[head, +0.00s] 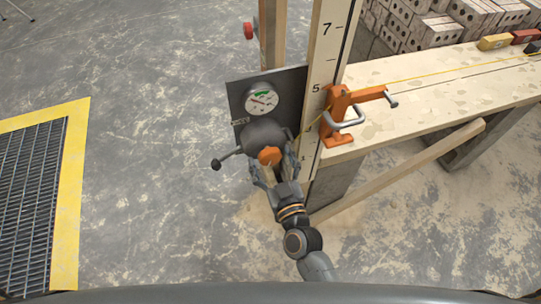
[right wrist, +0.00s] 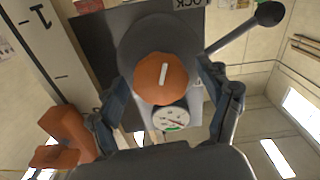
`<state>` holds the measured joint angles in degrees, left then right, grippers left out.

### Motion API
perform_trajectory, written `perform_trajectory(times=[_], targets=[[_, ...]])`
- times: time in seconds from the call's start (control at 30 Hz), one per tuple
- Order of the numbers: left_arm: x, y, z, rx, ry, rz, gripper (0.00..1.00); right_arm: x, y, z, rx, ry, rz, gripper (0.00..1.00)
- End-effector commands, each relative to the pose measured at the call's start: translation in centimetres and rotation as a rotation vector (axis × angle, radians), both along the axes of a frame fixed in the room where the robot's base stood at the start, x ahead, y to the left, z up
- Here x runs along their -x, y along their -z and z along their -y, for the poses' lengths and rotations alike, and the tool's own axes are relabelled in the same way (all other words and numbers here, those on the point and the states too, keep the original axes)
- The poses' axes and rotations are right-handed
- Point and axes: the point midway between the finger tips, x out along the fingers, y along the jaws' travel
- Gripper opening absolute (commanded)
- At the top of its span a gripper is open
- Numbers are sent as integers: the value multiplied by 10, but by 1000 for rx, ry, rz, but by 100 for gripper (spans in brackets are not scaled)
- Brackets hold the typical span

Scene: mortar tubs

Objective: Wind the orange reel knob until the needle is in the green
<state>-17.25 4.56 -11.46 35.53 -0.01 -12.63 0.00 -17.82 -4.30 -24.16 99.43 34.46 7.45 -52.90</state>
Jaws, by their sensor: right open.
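The orange reel knob (head: 269,156) sits on the front of a dark round reel (head: 262,133). In the right wrist view the knob (right wrist: 150,88) carries a white mark. My right gripper (head: 272,163) is open, with one finger on each side of the knob; I cannot tell whether they touch it. The round white gauge (head: 262,99) is on the dark plate above the reel. Its green band is at the top, and its reddish needle appears to lie left of the green. The gauge (right wrist: 171,118) also shows in the wrist view, upside down. My left gripper is not in view.
A lever (head: 216,164) with a ball end sticks out left of the reel. An orange clamp (head: 338,112) with a grey handle is close on the right, by the numbered post (head: 325,60) and wooden bench (head: 420,80). Floor on the left is clear up to a yellow-edged grate (head: 70,180).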

Motion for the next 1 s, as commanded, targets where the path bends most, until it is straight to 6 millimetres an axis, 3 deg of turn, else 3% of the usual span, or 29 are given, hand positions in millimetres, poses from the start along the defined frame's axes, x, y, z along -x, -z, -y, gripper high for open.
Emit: perform_trajectory(times=[0.37, 0.63, 1.0], targets=[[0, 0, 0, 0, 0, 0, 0, -5, 0, -2, -2, 0, -2, 76], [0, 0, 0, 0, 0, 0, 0, -5, 0, -1, -1, 0, 0, 24], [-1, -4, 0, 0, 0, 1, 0, -5, -1, -2, -57, 0, -17, 23]])
